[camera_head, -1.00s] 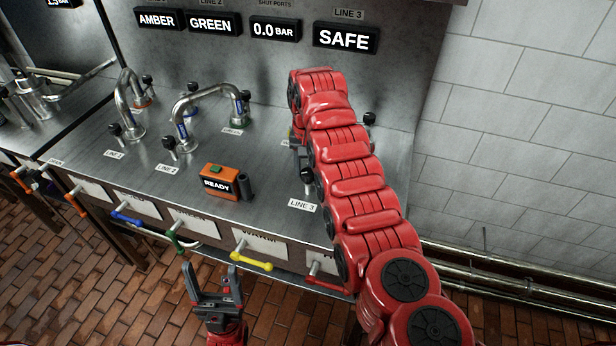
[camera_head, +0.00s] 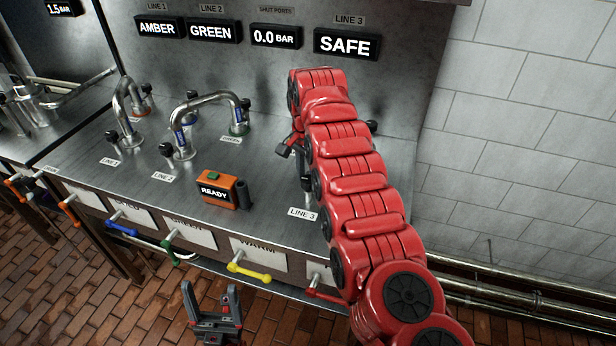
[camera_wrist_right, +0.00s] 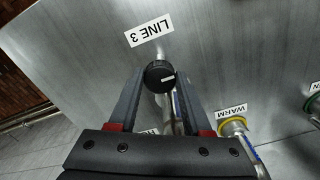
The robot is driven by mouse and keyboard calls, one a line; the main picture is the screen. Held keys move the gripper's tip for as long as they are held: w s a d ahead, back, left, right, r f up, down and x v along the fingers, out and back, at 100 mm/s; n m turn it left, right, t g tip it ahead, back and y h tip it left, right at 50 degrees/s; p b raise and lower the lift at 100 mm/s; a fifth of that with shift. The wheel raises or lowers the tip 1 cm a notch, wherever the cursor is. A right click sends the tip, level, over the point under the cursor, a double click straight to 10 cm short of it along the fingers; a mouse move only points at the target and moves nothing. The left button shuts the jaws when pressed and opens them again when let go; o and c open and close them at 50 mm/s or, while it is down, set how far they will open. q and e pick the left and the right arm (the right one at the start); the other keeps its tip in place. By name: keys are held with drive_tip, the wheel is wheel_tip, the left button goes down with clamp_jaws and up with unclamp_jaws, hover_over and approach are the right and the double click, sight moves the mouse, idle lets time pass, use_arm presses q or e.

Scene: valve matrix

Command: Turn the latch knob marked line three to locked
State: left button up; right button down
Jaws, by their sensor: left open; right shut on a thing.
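The black latch knob (camera_wrist_right: 160,76) has a white mark and sits beside the LINE 3 label (camera_wrist_right: 149,31) in the right wrist view. The mark lies roughly sideways, toward the right. My right gripper (camera_wrist_right: 160,82) is shut on this knob, one finger on each side. In the head view my right arm hides most of the knob and fingers; the LINE 3 label (camera_head: 303,213) shows left of the arm. The LINE 3 display (camera_head: 347,43) reads SAFE. My left gripper (camera_head: 211,294) is open and empty, in front of the counter.
Bent metal pipes (camera_head: 205,97) with black knobs stand on the counter's left part. An orange READY box (camera_head: 217,190) sits left of my right arm. Coloured handles, including a yellow one (camera_head: 248,272), stick out along the counter's front. A tiled wall (camera_head: 530,120) stands at right.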

sight(309, 180)
idle(0.3)
drive_tip(key=shift+c, duration=1.7)
unclamp_jaws()
wheel_tip(309, 180, up, 5)
drive_tip(key=shift+d+f+p, duration=0.1)
drive_tip(key=shift+f+p, duration=0.1)
drive_tip(key=shift+p, duration=0.8)
wheel_tip(309, 180, up, 13)
drive_tip(key=p, duration=1.3)
drive_tip(key=shift+f, duration=0.15)
